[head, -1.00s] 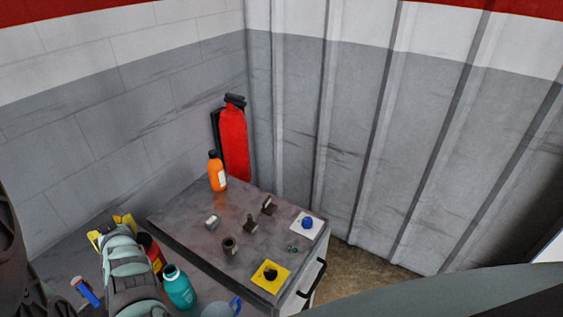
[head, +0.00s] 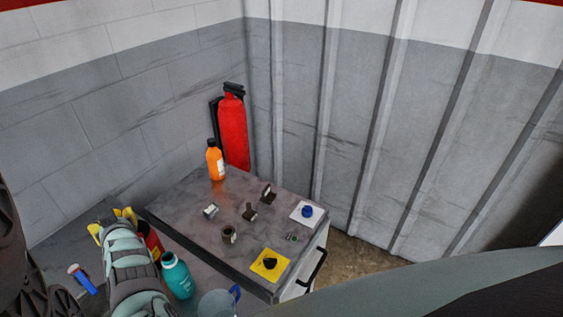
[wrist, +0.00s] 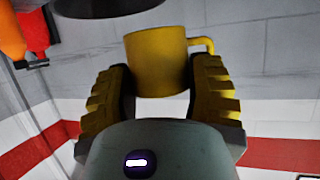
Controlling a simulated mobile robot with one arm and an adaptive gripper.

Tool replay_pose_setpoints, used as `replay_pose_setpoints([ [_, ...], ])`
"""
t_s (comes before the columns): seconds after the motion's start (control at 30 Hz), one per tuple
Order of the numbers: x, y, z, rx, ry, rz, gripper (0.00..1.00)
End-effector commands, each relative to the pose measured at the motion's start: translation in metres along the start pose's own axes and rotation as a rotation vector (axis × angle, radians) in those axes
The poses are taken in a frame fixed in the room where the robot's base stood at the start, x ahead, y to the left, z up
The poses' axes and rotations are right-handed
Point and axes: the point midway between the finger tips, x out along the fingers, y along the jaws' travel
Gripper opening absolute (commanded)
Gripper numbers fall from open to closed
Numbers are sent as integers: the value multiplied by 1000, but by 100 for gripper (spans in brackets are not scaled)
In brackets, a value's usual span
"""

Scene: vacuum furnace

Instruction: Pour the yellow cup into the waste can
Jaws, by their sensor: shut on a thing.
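My gripper (wrist: 160,88) is shut on the yellow cup (wrist: 157,62), gripping its sides between the two yellow fingers. The cup's handle sticks out to the right in the wrist view. In the head view, my gripper (head: 112,226) is at the lower left, and my arm hides the cup there. A red container with a yellow label (head: 151,242) stands just right of the gripper, partly hidden by my arm. A dark round object (wrist: 108,7) is cut off at the wrist view's top edge. I cannot tell which of these, if either, is the waste can.
A teal bottle (head: 177,277) and a clear jug with a blue handle (head: 216,303) stand at the front. A red extinguisher (head: 233,130) is behind.

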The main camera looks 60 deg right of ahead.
Motion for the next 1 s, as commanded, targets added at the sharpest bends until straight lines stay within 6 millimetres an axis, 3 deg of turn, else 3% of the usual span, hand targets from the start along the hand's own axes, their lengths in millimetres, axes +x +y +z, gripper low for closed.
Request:
replay_pose_setpoints([
  [1.0,2,1,4,79,23,-29,15],
])
